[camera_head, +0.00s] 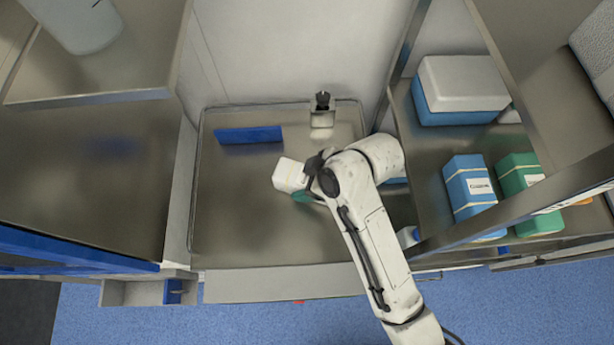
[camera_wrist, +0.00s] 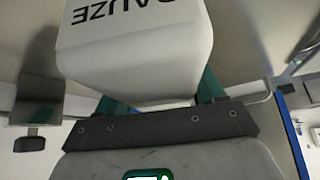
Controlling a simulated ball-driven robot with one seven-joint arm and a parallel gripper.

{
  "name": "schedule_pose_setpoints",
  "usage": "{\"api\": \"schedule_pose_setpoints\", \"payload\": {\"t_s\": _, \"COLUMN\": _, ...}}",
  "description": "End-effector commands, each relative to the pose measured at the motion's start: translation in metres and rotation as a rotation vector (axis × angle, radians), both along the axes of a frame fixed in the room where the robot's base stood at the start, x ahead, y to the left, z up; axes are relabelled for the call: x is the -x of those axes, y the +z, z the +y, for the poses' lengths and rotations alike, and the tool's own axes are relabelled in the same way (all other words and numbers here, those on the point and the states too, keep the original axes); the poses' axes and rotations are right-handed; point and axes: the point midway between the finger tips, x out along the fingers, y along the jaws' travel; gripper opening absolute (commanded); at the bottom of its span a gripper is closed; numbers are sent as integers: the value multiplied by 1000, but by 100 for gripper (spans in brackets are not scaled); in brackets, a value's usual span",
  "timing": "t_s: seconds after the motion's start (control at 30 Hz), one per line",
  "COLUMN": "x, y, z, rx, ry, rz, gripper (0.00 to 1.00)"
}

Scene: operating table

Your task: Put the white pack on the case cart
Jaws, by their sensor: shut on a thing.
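The white pack (camera_head: 289,175) is held in my gripper (camera_head: 304,182), above the middle steel surface (camera_head: 235,215). In the wrist view the pack (camera_wrist: 140,50) is large and close, with dark letters reading "AUZE" upside down. The green fingers stand on both sides of it, and my gripper is shut on it. My arm covers the right part of the middle surface. I cannot tell for certain which of the steel units is the case cart.
A blue flat piece (camera_head: 249,134) and a small steel fixture with a black top (camera_head: 322,110) are at the back of the middle surface. The right shelf holds a blue-and-white box (camera_head: 462,90), a blue pack (camera_head: 469,193) and a green pack (camera_head: 519,176). The middle surface's front left is clear.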

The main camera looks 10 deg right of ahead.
Motion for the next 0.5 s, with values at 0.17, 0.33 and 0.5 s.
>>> {"api": "schedule_pose_setpoints", "payload": {"t_s": 0.17, "x": 0, "y": -2, "z": 0, "rx": -1, "ry": -1, "rz": -1, "gripper": 28}}
{"api": "schedule_pose_setpoints", "payload": {"t_s": 0.33, "x": 0, "y": -2, "z": 0, "rx": 0, "ry": 0, "rz": 0, "gripper": 81}}
{"api": "schedule_pose_setpoints", "payload": {"t_s": 0.5, "x": 0, "y": -2, "z": 0, "rx": 0, "ry": 0, "rz": 0, "gripper": 94}}
